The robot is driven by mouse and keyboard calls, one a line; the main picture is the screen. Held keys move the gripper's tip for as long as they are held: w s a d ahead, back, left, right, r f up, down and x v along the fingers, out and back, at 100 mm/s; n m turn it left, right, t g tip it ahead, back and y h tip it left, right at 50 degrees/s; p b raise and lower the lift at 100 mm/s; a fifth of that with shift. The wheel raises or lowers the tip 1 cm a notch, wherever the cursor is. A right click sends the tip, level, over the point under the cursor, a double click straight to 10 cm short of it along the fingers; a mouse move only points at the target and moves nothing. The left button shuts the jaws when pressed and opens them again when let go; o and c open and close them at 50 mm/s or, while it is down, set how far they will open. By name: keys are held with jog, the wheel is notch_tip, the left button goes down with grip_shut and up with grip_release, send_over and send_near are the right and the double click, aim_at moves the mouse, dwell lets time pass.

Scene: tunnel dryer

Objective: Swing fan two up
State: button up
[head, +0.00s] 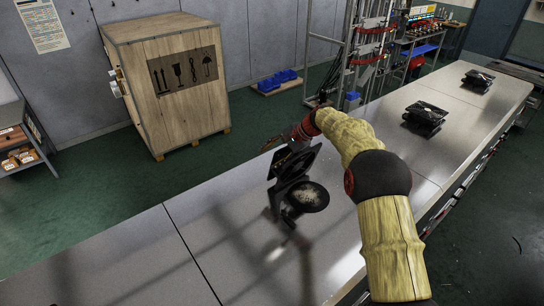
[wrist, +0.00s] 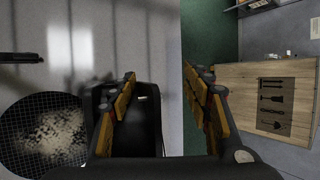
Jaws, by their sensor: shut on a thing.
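The nearest fan is a black unit on the long grey bench (head: 130,265). Its square black frame (head: 296,163) stands tilted up in the head view, and a round mesh disc (head: 307,196) with pale fluff sits low beside it. My gripper (wrist: 160,80) has its fingers on either side of the black frame (wrist: 148,112) in the wrist view, shut on it. The mesh disc (wrist: 50,138) shows at lower left there. Two similar black units, a middle one (head: 425,117) and a far one (head: 478,79), lie low on the bench. No numbers are readable, so I cannot tell which is fan two.
A wooden crate (head: 135,95) stands on the green floor behind the bench. Blue bins (head: 277,80) lie beyond it, near a metal rack with red parts (head: 370,50). A shelf cart (head: 22,140) is at left.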

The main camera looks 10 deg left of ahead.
jog(key=shift+w+r+p, duration=0.25)
jog(key=shift+r+p, duration=0.05)
jog(key=shift+r, duration=0.2)
jog(key=shift+w+r+p, duration=0.25)
jog(key=shift+r, duration=0.25)
jog(key=shift+c, duration=0.6)
jog(key=shift+w+d+r+p, duration=0.15)
jog(key=shift+d+r+p, duration=0.3)
jog(key=shift+r, duration=0.35)
jog(key=shift+w+d+r+p, duration=0.15)
jog(key=shift+d+r+p, duration=0.1)
jog(key=shift+d+r, duration=0.45)
jog(key=shift+c, duration=0.2)
jog(key=shift+s+r, duration=0.1)
jog(key=shift+r, duration=0.1)
jog(key=shift+r+p, duration=0.2)
jog(key=shift+p, duration=0.2)
jog(key=shift+p+v, duration=0.5)
jog(key=shift+v, duration=0.45)
jog(key=shift+r, duration=0.15)
jog(key=w+v, duration=0.1)
jog(key=v, duration=1)
jog(key=shift+s+d+r, duration=0.25)
jog(key=shift+s, duration=0.2)
jog(key=shift+w, duration=0.1)
